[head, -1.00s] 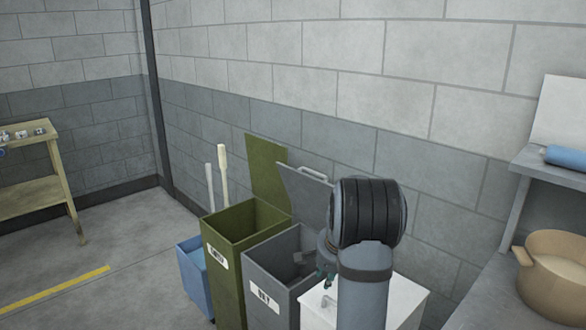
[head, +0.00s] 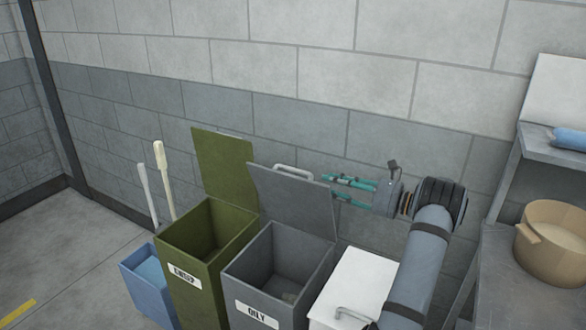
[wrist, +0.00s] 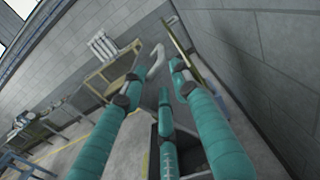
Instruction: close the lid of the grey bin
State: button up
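The grey bin (head: 258,291) stands in the middle of the row in the head view, with a white label on its front. Its lid (head: 290,200) is open, tilted up and back toward the wall, with a pale handle (head: 293,171) at its top edge. My gripper (head: 335,188) is beside and partly behind the lid's right edge, pointing left. Its teal fingers are spread and nothing shows between them; I cannot tell whether they touch the lid. In the wrist view the fingers (wrist: 160,75) are also apart. A pale curved piece near the tips may be the handle.
A green bin (head: 190,270) with its lid up stands left of the grey bin, and a blue bin (head: 143,287) beyond it. A white bin (head: 350,285) with its lid down is on the right. The block wall is close behind. A shelf holds a tan pot (head: 553,247).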

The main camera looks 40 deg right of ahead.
aim_at(305, 172)
jog(key=p+x, duration=0.2)
jog(key=x, duration=0.7)
jog(key=shift+w+r+p, duration=0.1)
jog(key=shift+w+p, duration=0.2)
jog(key=shift+w, duration=0.1)
jog(key=shift+c, duration=0.5)
grip_shut()
jog(key=shift+r, duration=0.1)
